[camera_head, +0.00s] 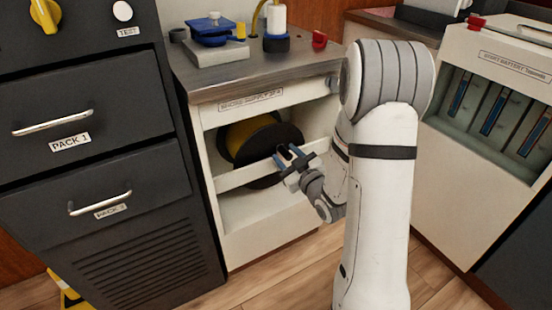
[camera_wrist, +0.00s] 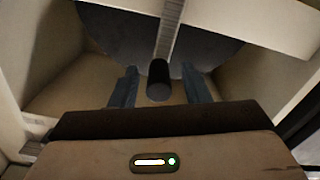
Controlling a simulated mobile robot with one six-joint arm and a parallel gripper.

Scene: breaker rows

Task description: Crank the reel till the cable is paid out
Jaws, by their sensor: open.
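The reel (camera_head: 262,146) sits in the open front of the cream cabinet, a dark disc with yellow cable (camera_head: 237,136) behind its rim. In the wrist view the reel's dark face (camera_wrist: 115,35) fills the top, with a grey ribbed crank arm (camera_wrist: 168,35) across it. A black cylindrical crank handle (camera_wrist: 158,78) points toward me at the arm's lower end. My gripper (camera_head: 288,157) is at the reel's front right. In the wrist view its blue-grey fingers (camera_wrist: 160,90) are open, one on each side of the handle, with gaps visible. The head view hardly shows the handle.
A white crossbar (camera_head: 238,175) spans the cabinet front close to my gripper. The cabinet top (camera_head: 225,84) holds a blue device (camera_head: 210,30), a bottle (camera_head: 276,42) and a red item (camera_head: 319,40). Dark drawers (camera_head: 85,120) stand left, a battery cabinet (camera_head: 490,150) right.

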